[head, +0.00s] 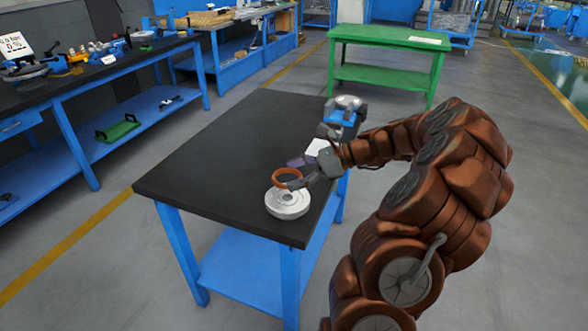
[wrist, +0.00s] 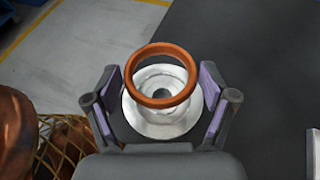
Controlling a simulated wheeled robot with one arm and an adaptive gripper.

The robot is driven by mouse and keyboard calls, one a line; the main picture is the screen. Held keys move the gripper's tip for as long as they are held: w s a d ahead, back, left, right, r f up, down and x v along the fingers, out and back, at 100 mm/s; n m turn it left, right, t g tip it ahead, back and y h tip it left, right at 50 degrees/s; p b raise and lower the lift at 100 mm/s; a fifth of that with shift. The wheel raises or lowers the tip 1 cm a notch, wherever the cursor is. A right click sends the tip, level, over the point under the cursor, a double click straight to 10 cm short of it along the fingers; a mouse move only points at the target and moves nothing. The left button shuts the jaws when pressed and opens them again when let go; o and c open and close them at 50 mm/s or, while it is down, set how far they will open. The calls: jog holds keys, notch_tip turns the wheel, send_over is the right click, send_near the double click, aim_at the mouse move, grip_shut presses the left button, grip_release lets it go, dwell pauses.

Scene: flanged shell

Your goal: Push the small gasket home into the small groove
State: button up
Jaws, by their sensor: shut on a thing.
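The small gasket is an orange-brown ring (head: 274,178), held roughly level above the shell; it also shows in the wrist view (wrist: 160,102). My gripper (head: 291,175) is shut on it, with one purple-padded finger at each side in the wrist view (wrist: 161,85). The flanged shell (head: 287,208) is a pale metal round part with a raised centre, standing on the black table near its front right edge. In the wrist view the shell (wrist: 160,127) lies behind and below the ring, which covers part of it. The small groove cannot be made out.
The black table top (head: 215,160) is clear left of the shell. A blue and grey device (head: 343,116) stands near the far right corner, partly behind my arm. A green table (head: 390,40) stands beyond, and a long workbench (head: 70,90) with tools is on the left.

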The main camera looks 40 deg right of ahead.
jog(key=shift+f+b, duration=0.35)
jog(key=shift+f, duration=1.55)
jog(key=shift+p, duration=1.3)
jog(key=shift+f+b, duration=0.35)
jog(key=shift+f, duration=0.9)
dwell(0.7)
jog(key=o, duration=1.2)
jog(key=v, duration=1.2)
